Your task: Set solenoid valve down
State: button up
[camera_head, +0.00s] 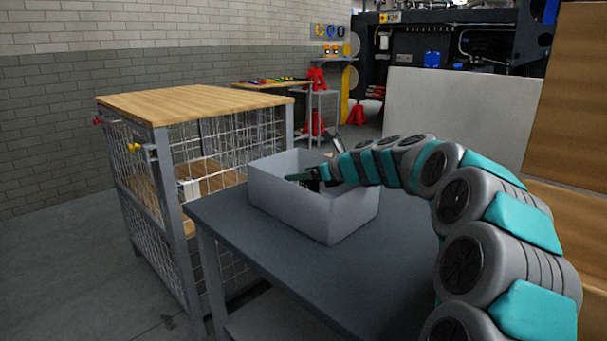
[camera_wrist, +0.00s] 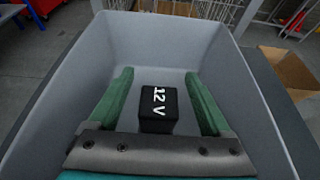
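The solenoid valve (camera_wrist: 158,118) appears as a black block marked "12 V" in the wrist view. It is inside the grey bin (camera_head: 285,208), whose inner walls also surround it in the wrist view (camera_wrist: 165,40). My gripper (camera_wrist: 159,73) reaches into the bin with its two green fingers apart, one on each side of the block. A gap shows between each finger and the block. In the head view, the bin's near wall hides the lower part of the inside, and only part of my gripper shows above the rim.
The bin stands on a dark grey table (camera_head: 350,255). A wire-mesh cage cart with a wooden top (camera_head: 195,103) stands left of it. A pale panel (camera_head: 455,115) is behind my arm, and an open cardboard box (camera_wrist: 290,72) lies beyond the table in the wrist view.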

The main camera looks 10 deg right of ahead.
jog(key=shift+r, duration=0.2)
jog(key=v, duration=1.2)
jog(key=shift+r, duration=0.25)
